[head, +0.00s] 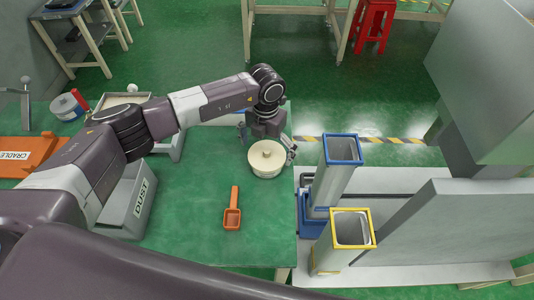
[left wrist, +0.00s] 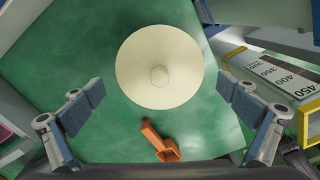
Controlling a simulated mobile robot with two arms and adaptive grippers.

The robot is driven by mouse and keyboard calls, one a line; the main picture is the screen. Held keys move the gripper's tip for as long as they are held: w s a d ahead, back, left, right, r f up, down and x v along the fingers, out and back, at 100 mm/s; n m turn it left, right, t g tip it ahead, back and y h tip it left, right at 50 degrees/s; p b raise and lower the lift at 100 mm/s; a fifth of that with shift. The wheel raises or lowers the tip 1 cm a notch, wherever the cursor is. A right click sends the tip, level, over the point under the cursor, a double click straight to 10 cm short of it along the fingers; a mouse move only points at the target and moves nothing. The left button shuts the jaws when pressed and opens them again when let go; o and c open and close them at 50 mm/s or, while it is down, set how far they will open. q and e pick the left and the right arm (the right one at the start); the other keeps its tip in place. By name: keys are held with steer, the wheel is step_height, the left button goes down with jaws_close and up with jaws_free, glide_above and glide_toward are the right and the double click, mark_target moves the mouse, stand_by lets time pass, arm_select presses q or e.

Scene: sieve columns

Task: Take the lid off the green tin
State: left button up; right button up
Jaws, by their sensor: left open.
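A round cream tin (head: 267,170) stands upright on the green table, topped by a cream lid (head: 266,154) with a small central knob. I see no green on its side. In the left wrist view the lid (left wrist: 160,50) is a cream disc with its knob in the middle; it hides the body beneath. My left gripper (head: 267,142) is over the tin, open, with one finger on each side. In the left wrist view its fingers (left wrist: 163,100) are spread wide and apart from the lid. My right gripper does not show.
An orange scoop (head: 232,216) lies in front of the tin. A blue-rimmed column (head: 332,178) and a yellow-rimmed column (head: 342,248) stand to the right. A grey DUST bin (head: 138,202) and an orange CRADLE piece (head: 22,155) are at left. The table around the scoop is clear.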

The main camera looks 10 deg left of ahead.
arm_select(q)
steer(key=shift+s+f, duration=0.1)
steer(key=shift+s, duration=0.05)
steer(key=c, duration=2.7)
